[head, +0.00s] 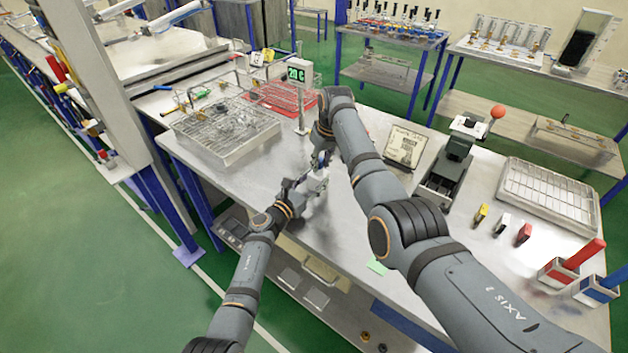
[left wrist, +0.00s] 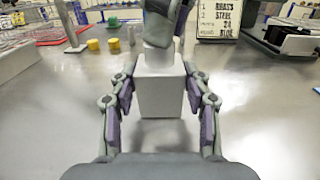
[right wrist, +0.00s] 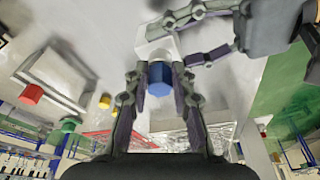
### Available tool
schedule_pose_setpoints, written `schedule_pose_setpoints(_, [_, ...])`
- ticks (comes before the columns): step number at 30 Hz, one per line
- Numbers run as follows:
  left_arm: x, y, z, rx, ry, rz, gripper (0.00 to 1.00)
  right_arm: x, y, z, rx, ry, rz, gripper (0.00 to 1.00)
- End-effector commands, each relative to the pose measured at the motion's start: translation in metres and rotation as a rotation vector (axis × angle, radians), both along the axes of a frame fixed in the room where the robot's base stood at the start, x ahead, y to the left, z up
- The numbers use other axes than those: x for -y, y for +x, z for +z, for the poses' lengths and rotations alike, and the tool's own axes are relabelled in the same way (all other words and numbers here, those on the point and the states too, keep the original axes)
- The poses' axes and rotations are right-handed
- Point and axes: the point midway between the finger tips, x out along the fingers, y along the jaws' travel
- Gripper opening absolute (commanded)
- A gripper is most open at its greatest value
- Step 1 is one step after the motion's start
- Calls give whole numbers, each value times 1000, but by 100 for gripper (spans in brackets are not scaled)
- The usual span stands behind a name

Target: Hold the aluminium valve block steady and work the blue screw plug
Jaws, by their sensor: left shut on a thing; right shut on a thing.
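The pale aluminium valve block (left wrist: 160,90) stands between the fingers of my left gripper (left wrist: 160,100) in the left wrist view. That gripper is shut on it from the sides, low over the table. The blue screw plug (right wrist: 159,85) shows in the right wrist view against the pale block (right wrist: 158,48). My right gripper (right wrist: 160,92) is shut on the plug, with a finger on each side. In the head view my left gripper (head: 303,187) and right gripper (head: 321,158) meet near the table's middle; block and plug are mostly hidden there.
A wire basket (head: 228,135) and red rack (head: 283,96) lie at the back left. Yellow caps (left wrist: 93,45) sit beyond the block.

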Motion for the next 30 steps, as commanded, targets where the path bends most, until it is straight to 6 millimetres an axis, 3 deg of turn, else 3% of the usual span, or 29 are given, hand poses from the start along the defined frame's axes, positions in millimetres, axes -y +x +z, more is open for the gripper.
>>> schedule_pose_setpoints(6, [0, 0, 0, 0, 0, -1, 0, 3, 2, 1, 0, 0, 237, 0])
schedule_pose_setpoints(13, [0, 0, 0, 0, 0, -1, 0, 3, 2, 1, 1, -1, 245, 0])
schedule_pose_setpoints(19, [0, 0, 0, 0, 0, -1, 0, 4, 4, 2, 0, -2, 397, 0])
schedule_pose_setpoints(27, [0, 0, 0, 0, 0, -1, 0, 4, 4, 1, 1, 0, 422, 0])
schedule_pose_setpoints(28, [0, 0, 0, 0, 0, -1, 0, 4, 4, 1, 2, -1, 422, 28])
schedule_pose_setpoints(30, [0, 0, 0, 0, 0, -1, 0, 4, 4, 1, 1, 0, 421, 38])
